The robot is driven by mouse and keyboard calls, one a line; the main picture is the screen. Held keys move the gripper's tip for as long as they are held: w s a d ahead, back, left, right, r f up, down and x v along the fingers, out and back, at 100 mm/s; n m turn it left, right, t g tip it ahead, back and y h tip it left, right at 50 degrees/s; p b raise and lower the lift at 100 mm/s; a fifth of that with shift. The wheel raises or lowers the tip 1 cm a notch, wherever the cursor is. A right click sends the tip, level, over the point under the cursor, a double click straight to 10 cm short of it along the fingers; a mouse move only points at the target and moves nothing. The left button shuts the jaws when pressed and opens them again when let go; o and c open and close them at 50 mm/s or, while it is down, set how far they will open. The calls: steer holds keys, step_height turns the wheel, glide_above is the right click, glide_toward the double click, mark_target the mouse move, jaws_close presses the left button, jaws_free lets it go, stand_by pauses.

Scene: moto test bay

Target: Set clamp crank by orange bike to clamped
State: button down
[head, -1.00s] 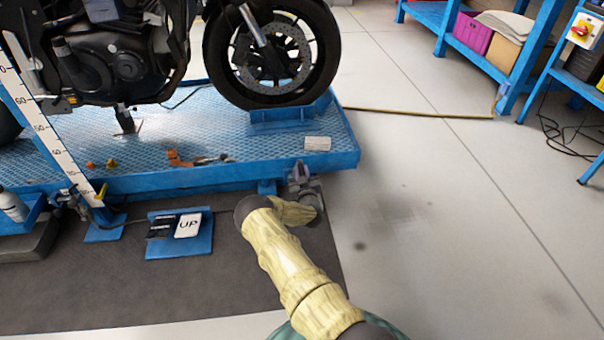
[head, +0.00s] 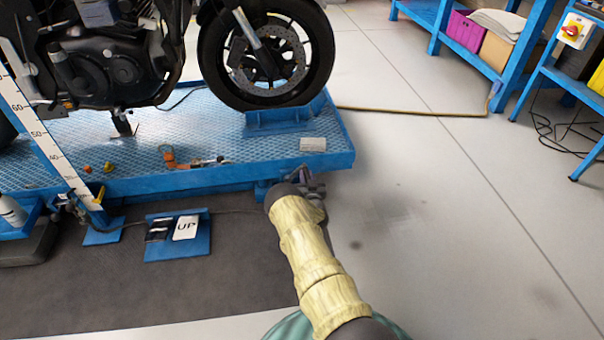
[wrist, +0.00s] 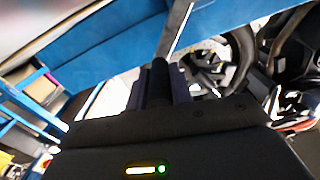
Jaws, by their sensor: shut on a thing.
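The motorcycle (head: 100,65) on the blue lift looks mostly black in the head view, with its front wheel (head: 325,60) in a blue chock. My gripper (head: 308,182) is low at the lift's front right corner, small and partly hidden by my arm. In the wrist view, my gripper (wrist: 160,92) is shut on the clamp crank's dark grip (wrist: 160,76), between its two fingers. A grey metal bar (wrist: 179,28) runs up from there towards the blue lift edge. The crank's far end and the clamp jaws cannot be made out.
The blue lift platform (head: 240,182) carries small orange and yellow tools (head: 180,160) and a pale block (head: 313,144). An "UP" pedal (head: 186,227) lies on the dark mat left of my arm. Blue benches (head: 440,20) stand back right.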

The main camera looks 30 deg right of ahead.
steer(key=shift+s+d+f+m+b, duration=0.15)
steer(key=shift+d+f+m+b, duration=0.3)
steer(key=shift+f+m, duration=0.95)
steer(key=shift+s+d+f+m+b, duration=0.15)
steer(key=shift+d+f+m+b, duration=0.3)
steer(key=shift+f+m, duration=0.95)
steer(key=shift+s+d+f+m+b, duration=0.15)
steer(key=shift+d+f+m+b, duration=0.5)
steer(key=shift+m, duration=1.25)
steer(key=shift+a+f, duration=0.2)
steer(key=shift+a, duration=0.05)
steer(key=c, duration=1.3)
jaws_free()
steer(key=shift+o, duration=0.2)
steer(key=shift+r, duration=0.1)
steer(key=shift+p, duration=0.4)
